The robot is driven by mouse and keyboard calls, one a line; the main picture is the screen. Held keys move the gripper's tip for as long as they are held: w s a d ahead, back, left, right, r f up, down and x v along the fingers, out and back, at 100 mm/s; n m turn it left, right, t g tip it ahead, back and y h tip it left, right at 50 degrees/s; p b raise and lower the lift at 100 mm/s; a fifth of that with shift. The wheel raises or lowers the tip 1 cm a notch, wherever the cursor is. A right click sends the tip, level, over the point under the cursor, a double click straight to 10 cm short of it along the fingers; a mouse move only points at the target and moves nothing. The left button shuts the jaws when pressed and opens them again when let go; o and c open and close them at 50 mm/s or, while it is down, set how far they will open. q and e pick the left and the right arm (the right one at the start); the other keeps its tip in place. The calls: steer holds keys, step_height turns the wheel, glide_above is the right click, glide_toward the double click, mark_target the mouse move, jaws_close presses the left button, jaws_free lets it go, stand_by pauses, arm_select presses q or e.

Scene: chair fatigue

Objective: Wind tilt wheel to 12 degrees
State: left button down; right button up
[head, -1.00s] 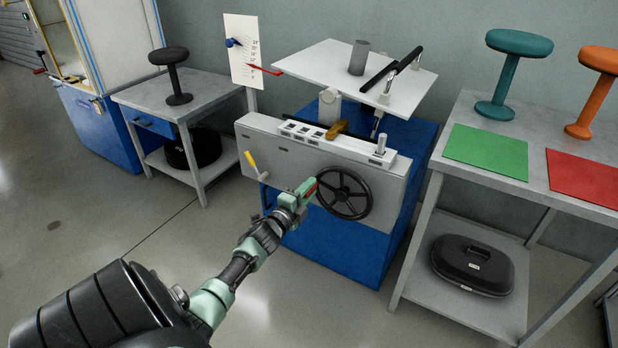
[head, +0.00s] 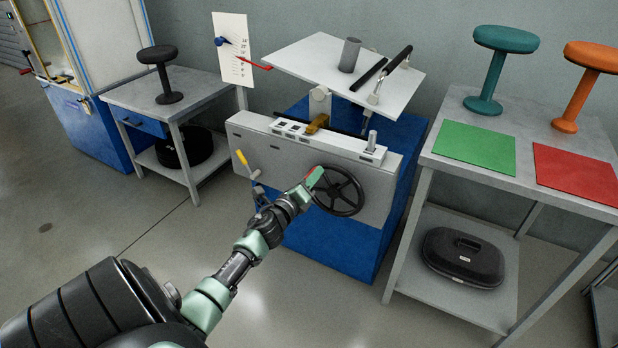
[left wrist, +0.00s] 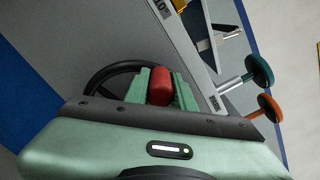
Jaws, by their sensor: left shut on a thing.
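The tilt wheel (head: 350,205) is a black spoked handwheel on the grey front panel of the blue machine. My left gripper (head: 314,179) is at the wheel's upper left rim, shut on its red handle. In the left wrist view the red handle (left wrist: 160,88) sits between the green fingers, with the black wheel rim (left wrist: 98,76) behind. The white tilting plate (head: 315,54) on top slopes down toward the right. A white scale card (head: 228,28) has a red pointer (head: 256,65) and a blue marker (head: 232,42); its figures are too small to read. My right gripper is out of view.
A grey side table (head: 205,95) with a black stool stands left. The right bench (head: 462,176) holds green and red mats and two stools, with a black case (head: 462,258) below.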

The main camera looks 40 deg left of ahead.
arm_select(q)
steer(key=shift+d+m, duration=0.3)
steer(key=c, duration=1.2)
jaws_free()
steer(key=shift+r, duration=0.1)
steer(key=shift+s+d, duration=0.1)
steer(key=shift+s, duration=0.35)
steer(key=v, duration=0.7)
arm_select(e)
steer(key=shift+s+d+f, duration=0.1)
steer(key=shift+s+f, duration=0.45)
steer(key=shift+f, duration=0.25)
arm_select(q)
steer(key=shift+w, duration=0.1)
